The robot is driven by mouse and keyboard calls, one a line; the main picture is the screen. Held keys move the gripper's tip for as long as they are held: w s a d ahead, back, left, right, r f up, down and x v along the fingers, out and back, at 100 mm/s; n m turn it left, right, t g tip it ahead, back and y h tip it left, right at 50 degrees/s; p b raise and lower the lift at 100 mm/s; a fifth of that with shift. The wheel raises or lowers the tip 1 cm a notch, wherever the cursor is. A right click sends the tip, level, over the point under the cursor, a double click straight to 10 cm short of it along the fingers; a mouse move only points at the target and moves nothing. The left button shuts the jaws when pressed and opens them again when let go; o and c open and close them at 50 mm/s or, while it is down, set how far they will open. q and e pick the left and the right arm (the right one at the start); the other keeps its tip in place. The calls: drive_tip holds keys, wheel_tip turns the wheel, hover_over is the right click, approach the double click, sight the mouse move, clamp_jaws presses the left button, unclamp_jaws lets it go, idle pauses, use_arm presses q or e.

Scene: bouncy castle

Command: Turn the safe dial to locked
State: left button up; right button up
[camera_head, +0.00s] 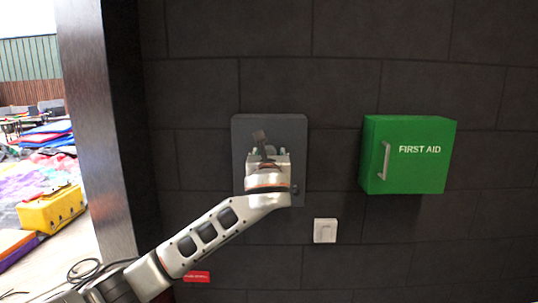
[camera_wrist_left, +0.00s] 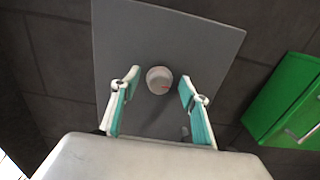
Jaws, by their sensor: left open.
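The panel also shows in the head view (camera_head: 270,123), where my left arm hides the dial. My left gripper (camera_wrist_left: 155,92) is open in front of the panel. In the wrist view its two teal-padded fingers stand on either side of the dial, with a gap to each; whether they reach its depth I cannot tell. My left gripper shows in the head view (camera_head: 265,150) too. My right gripper is not in view.
A green first aid box (camera_head: 410,155) with a handle is on the wall to the right of the panel. A white switch (camera_head: 325,230) sits below, and a small red sign (camera_head: 197,276) is at lower left. A dark post (camera_head: 105,130) stands at the left.

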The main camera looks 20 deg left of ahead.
use_arm(q)
drive_tip(key=shift+c, duration=0.5)
drive_tip(key=c, duration=1)
drive_tip(key=shift+o, duration=0.2)
drive_tip(key=shift+n, duration=0.4)
drive_tip(key=n, duration=0.3)
drive_tip(key=shift+n, duration=0.4)
drive_tip(key=n, duration=1.3)
drive_tip(key=shift+s+a+f, duration=0.1)
drive_tip(key=shift+a+f, duration=0.1)
drive_tip(key=shift+n, duration=0.3)
